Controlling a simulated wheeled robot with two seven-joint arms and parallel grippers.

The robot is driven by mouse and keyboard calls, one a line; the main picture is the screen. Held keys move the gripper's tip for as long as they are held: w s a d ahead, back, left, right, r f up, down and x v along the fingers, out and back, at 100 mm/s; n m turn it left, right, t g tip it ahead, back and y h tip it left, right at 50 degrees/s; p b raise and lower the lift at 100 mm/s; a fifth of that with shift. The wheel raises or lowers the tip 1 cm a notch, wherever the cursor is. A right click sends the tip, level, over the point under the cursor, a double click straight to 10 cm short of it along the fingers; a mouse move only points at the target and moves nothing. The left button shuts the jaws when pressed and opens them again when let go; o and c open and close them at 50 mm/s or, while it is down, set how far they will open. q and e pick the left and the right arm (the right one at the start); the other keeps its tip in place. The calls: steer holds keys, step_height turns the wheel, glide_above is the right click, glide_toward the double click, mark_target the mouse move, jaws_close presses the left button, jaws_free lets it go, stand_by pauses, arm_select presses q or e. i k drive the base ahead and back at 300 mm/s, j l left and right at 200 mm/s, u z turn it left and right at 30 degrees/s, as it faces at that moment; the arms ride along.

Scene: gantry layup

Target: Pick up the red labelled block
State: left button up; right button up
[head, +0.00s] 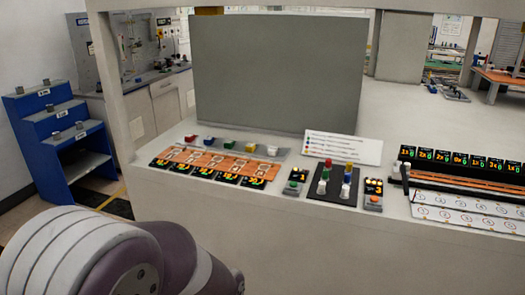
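A small red block (190,138) sits at the left end of a grey strip (240,149) on the pale workbench. Its label is too small to read. Blue (209,141), green (229,144), yellow (250,147) and white (272,150) blocks stand to its right in the same row. Part of my own arm fills the lower left. Neither gripper shows in the head view.
An orange panel with black displays (222,168) lies in front of the row. A black board with coloured pieces (334,192) and button boxes stand to the right. A grey upright panel (277,70) rises behind. The bench front is clear.

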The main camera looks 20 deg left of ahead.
mark_target(189, 138)
steer(key=i+j+u, duration=0.25)
steer(key=j+u, duration=0.15)
steer(key=i+j+u, duration=0.6)
steer(key=u, duration=0.25)
steer(key=i+u, duration=0.85)
steer(key=i+j+u, duration=0.2)
steer(key=i+u, duration=0.2)
steer(key=i, duration=0.55)
steer(key=i+l+u, duration=0.15)
steer(key=i+u, duration=0.3)
steer(key=i, duration=0.55)
steer(key=i+z, duration=0.8)
steer(key=i+j+z, duration=0.2)
steer(key=z, duration=0.2)
steer(key=i+j, duration=0.05)
steer(key=i, duration=0.05)
